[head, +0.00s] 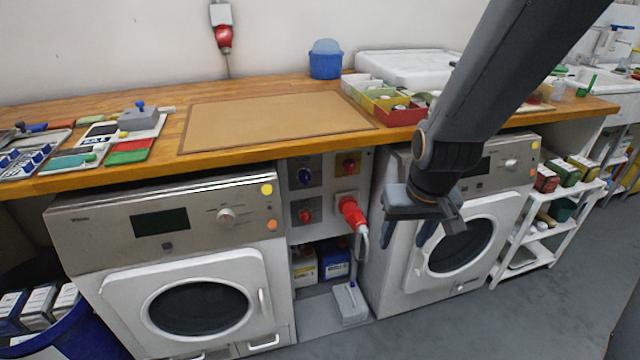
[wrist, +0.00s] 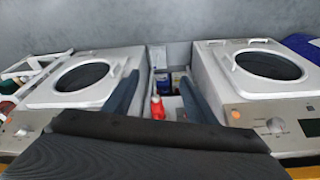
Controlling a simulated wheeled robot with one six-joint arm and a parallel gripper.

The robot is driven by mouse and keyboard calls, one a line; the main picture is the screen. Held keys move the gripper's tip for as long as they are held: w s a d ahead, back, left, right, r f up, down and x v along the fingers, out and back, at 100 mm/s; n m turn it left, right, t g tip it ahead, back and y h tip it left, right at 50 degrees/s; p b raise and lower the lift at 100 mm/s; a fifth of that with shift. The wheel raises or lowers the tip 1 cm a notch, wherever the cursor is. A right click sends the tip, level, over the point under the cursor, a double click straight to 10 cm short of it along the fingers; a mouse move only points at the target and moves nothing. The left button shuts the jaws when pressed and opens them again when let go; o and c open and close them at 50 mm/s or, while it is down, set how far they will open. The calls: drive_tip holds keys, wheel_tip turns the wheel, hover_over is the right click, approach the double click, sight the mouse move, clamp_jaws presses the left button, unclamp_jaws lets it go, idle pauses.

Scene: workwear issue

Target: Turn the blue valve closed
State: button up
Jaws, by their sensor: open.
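No part is clearly marked as the blue valve. Another small blue knob (head: 140,105) tops a grey block on the wooden counter at the left. A blue-handled tap (head: 614,28) is at the far right sink. I cannot tell how far any of them is turned. My gripper (head: 437,232) is open and empty, pointing down before the right machine, right of the panel. In the wrist view its two blue-grey fingers (wrist: 158,80) stand apart.
A red plug (head: 351,212) with a cable juts from the panel. Red knobs sit beside it. The left machine (head: 165,230) and right machine (head: 400,255) flank this gap. Floor in front is clear.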

drive_tip(key=w+a+f+n+t+y+b, duration=0.1)
drive_tip(key=w+a+f+t+b, duration=0.25)
drive_tip(key=w, duration=0.55)
drive_tip(key=w+a+f+t+b, duration=0.25)
drive_tip(key=w+a+f, duration=0.25)
drive_tip(key=w, duration=0.5)
drive_tip(key=n+t+y+b, duration=0.2)
drive_tip(key=t+y+b, duration=0.2)
drive_tip(key=t+b, duration=0.3)
approach(306, 180)
drive_tip(key=w+t+p, duration=0.1)
drive_tip(key=w, duration=0.1)
drive_tip(key=x, duration=0.7)
drive_tip(key=shift+w+a+f, duration=0.1)
drive_tip(key=shift+a+f, duration=0.25)
drive_tip(key=shift+f, duration=0.05)
drive_tip(key=c, duration=1)
